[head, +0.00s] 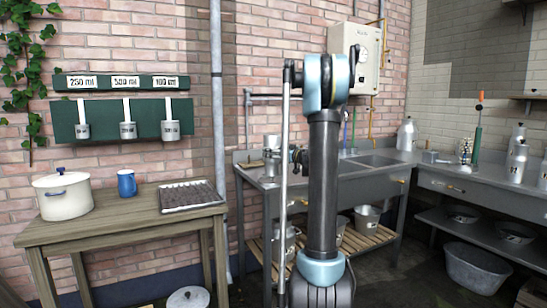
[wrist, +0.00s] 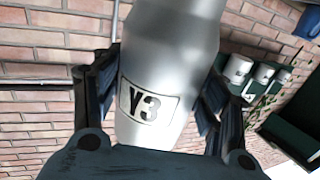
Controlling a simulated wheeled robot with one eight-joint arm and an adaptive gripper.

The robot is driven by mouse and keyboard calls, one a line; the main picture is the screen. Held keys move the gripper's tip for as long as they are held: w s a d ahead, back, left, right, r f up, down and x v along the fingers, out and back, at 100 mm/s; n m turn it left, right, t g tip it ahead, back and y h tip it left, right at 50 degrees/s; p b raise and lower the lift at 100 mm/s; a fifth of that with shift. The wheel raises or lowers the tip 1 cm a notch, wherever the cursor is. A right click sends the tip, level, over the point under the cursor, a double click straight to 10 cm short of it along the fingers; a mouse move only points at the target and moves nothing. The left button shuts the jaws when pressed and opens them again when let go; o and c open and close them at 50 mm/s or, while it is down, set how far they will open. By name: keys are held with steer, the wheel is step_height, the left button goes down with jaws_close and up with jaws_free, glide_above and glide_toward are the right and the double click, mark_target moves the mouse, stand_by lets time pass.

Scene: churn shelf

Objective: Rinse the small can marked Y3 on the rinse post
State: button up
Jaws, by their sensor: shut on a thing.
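The small can marked Y3 (wrist: 170,65) is a silvery metal can with a white label. It fills the middle of the wrist view. My gripper (wrist: 165,95) is shut on its sides, one finger on each. In the head view the can (head: 272,142) is left of my arm, above the left end of the grey sink bench. The wrist view shows the background upside down while the label reads upright, so the can appears inverted. Its mouth is out of the wrist view. I cannot make out the rinse post or whether the can touches it.
The grey sink bench (head: 262,178) runs to the corner, with several cans at the right. A wooden table (head: 140,224) at the left holds a cream pot (head: 63,197), a blue mug (head: 127,183) and a dark tray (head: 188,195). Measuring dippers hang on a green board (head: 101,120).

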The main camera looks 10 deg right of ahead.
mark_target(278, 140)
steer(key=shift+r, duration=2.9)
